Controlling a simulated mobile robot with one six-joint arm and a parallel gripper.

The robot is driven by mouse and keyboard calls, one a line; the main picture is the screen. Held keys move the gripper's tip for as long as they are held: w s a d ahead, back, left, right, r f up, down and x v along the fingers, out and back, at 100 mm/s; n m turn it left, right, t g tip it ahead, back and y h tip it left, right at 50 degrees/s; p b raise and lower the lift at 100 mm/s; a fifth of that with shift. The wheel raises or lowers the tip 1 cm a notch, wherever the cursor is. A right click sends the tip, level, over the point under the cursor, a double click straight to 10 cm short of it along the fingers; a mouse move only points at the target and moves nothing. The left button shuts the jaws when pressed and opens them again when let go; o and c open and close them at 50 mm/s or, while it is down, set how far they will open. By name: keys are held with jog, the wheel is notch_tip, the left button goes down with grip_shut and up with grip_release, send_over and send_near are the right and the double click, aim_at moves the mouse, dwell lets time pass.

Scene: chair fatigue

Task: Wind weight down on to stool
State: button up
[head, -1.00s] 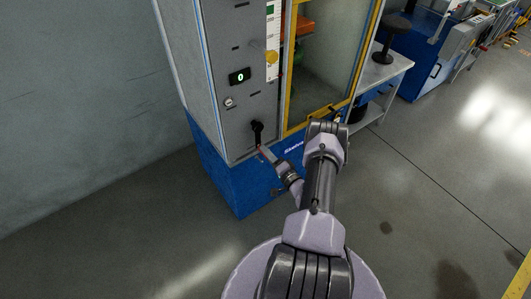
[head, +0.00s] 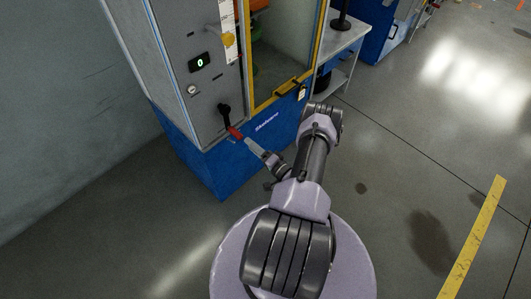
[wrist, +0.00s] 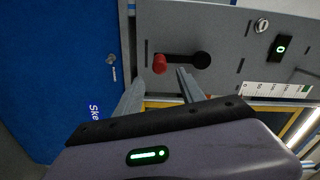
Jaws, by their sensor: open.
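A black crank (head: 224,112) with a red knob (head: 235,133) sits low on the grey panel of a tall test machine. In the wrist view the crank (wrist: 183,60) lies sideways, its red knob (wrist: 160,64) away from the round hub. My gripper (head: 246,142) is open, its fingers pointing at the knob. In the wrist view my gripper's (wrist: 160,78) tips lie either side of the knob's line; I cannot tell whether they touch it.
A display (head: 200,62) reads 0. A yellow handle (head: 287,88) is on the window frame. A side table (head: 350,40) stands right of the machine. The floor at right is clear.

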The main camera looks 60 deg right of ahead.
jog(key=p+v, duration=0.1)
jog(key=v, duration=0.7)
jog(key=shift+s, duration=0.35)
